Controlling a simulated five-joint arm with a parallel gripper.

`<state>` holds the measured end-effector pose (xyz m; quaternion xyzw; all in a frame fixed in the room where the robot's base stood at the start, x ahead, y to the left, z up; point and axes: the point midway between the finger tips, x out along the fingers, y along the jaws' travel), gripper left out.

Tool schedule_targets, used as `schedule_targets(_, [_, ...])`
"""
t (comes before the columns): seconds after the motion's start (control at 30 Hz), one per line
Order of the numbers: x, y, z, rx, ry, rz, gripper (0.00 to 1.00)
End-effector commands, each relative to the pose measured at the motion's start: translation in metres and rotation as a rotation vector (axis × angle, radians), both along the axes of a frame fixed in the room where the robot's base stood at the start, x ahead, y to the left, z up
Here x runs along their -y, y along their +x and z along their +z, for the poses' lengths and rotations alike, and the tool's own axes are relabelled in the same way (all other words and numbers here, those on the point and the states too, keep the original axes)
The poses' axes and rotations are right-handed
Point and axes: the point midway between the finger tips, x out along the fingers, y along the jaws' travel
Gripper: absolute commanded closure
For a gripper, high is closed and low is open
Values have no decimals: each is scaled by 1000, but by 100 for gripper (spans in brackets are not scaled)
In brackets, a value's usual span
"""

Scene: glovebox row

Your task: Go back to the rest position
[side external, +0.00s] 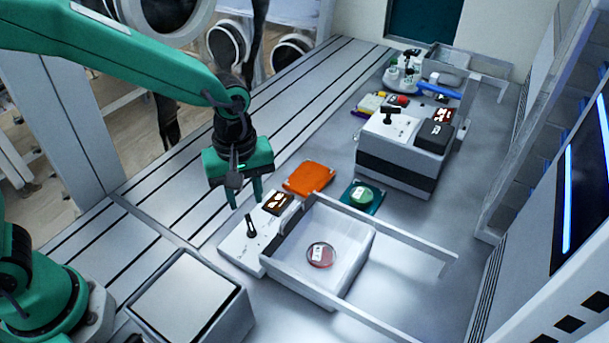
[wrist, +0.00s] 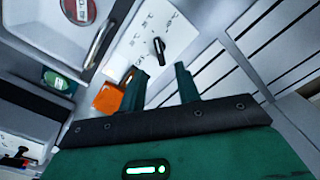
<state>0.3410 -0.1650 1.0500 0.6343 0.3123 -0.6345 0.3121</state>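My gripper (side external: 244,197) is green, with two fingers pointing down. It hangs in the air above the grooved bench, near a white panel with a black lever (side external: 251,227). In the wrist view the two fingertips (wrist: 160,76) stand apart with nothing between them. The orange block (side external: 309,179) lies just right of the gripper in the side view and shows beyond the fingers in the wrist view (wrist: 108,97).
A grey box (side external: 191,297) stands in front. A white-and-black device (side external: 397,148) stands behind. The grooved bench at left is clear.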

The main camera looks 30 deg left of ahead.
Motion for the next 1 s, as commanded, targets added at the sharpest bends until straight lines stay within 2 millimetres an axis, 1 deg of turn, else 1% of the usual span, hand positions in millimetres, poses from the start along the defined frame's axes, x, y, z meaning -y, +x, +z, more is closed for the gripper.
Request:
schedule_targets(0.03, [0,0,5,2,0,0,67])
schedule_targets(0.17, [0,0,11,1,-1,0,67])
schedule_targets(0.5, [0,0,12,1,-1,0,67])
schedule_targets(0.67, [-4,-1,16,8,-4,-15,67])
schedule_targets(0.77, [-11,-2,24,23,-11,-40,67])
schedule_targets(0.87, [-21,-4,35,48,-18,-84,67])
schedule_targets(1.0, [-41,-11,54,95,-27,-169,67])
